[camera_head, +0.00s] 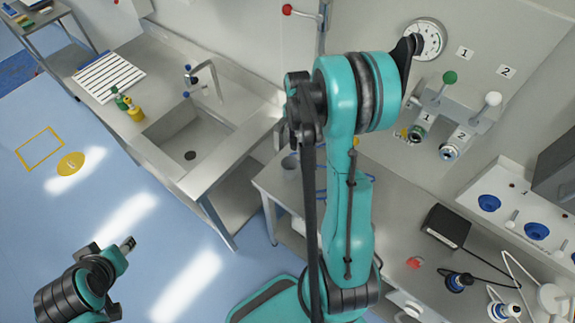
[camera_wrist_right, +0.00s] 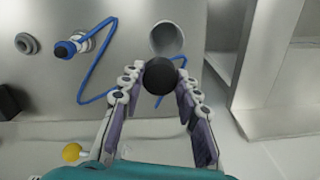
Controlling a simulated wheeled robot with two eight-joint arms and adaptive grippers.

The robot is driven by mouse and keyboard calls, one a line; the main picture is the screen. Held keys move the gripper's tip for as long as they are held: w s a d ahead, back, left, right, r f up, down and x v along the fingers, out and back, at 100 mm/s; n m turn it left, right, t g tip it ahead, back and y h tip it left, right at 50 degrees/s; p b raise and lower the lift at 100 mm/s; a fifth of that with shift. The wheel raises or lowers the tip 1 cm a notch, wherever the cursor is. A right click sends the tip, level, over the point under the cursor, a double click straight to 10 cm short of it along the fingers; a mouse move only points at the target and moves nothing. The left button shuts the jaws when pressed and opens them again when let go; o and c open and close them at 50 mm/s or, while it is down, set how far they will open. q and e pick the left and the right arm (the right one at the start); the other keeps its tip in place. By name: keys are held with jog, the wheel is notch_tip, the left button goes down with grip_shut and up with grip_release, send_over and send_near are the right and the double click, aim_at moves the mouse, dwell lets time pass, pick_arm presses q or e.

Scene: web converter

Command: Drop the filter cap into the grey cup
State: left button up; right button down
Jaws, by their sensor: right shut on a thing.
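The filter cap (camera_wrist_right: 160,77) is a dark round piece between the fingertips of my right gripper (camera_wrist_right: 159,85) in the right wrist view. The gripper is shut on it. The grey cup (camera_wrist_right: 167,37) shows just beyond the cap, which overlaps its lower edge in the picture; the gap between them is unclear. In the head view the grey cup (camera_head: 290,163) stands on the steel bench by the sink, below my right gripper (camera_head: 297,122). The cap is not discernible there. My left gripper (camera_head: 126,244) is at lower left over the floor, away from the bench; its jaws are unclear.
A blue cord (camera_wrist_right: 97,72) and a blue-ended fitting (camera_wrist_right: 66,48) lie left of the cup in the wrist view. The sink (camera_head: 188,148) is at left in the head view.

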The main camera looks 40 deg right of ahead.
jog(key=f+b, duration=0.1)
jog(key=f, duration=0.2)
jog(key=f+b, duration=0.1)
jog(key=shift+w+f+b, duration=0.3)
jog(key=shift+w+f, duration=0.05)
jog(key=shift+w, duration=0.05)
jog(key=shift+s+f, duration=0.2)
jog(key=shift+f, duration=0.1)
jog(key=c, duration=1)
grip_release()
jog(key=shift+w, duration=0.1)
jog(key=shift+r, duration=0.15)
notch_tip(320, 180, up, 12)
jog(key=shift+f, duration=0.1)
